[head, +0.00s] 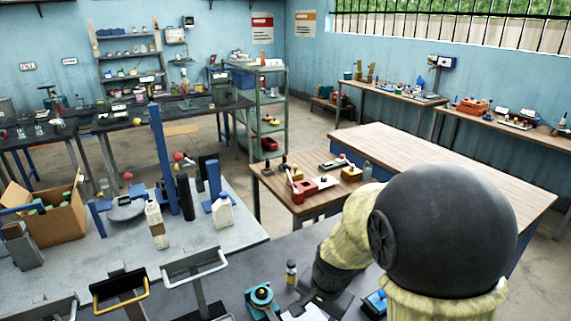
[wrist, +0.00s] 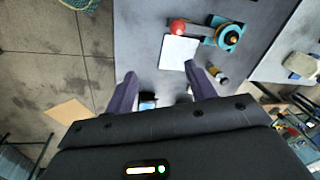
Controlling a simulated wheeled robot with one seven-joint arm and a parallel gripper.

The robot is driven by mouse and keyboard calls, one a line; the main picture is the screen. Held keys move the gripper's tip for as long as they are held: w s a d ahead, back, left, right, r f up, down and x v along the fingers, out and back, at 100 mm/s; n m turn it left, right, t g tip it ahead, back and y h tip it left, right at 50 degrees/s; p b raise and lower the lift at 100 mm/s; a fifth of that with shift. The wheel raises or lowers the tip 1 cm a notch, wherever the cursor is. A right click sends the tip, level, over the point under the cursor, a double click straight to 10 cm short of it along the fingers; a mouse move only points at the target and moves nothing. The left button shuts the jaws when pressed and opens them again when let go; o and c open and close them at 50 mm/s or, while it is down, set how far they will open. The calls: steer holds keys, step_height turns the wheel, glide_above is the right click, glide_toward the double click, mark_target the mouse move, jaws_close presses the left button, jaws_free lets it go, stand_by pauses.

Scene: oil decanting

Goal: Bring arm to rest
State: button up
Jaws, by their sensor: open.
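My gripper (wrist: 163,86) is open in the wrist view, with two dark purple fingers apart and nothing between them. It points down over the edge of a grey table (wrist: 143,30), with bare floor to the left. In the head view my arm reaches forward at the lower right, its black round joint and pale yellow covers hiding part of the table. The dark wrist is low over the near grey table, right of a small bottle (head: 291,272). The fingertips cannot be made out clearly there.
A teal device (head: 262,297) stands left of the bottle; it also shows in the wrist view (wrist: 228,38) beside a white plate (wrist: 179,52) and a red ball (wrist: 178,27). A blue item (head: 376,303) lies near my arm. Wooden tables (head: 440,165) stand beyond.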

steer(key=s+d+r+n+h, duration=0.1)
steer(key=s+d+r+n, duration=0.1)
steer(key=s+d+n, duration=0.5)
steer(key=shift+s+d+t, duration=0.35)
steer(key=shift+d+t, duration=0.05)
steer(key=shift+d, duration=0.15)
stand_by(1.7)
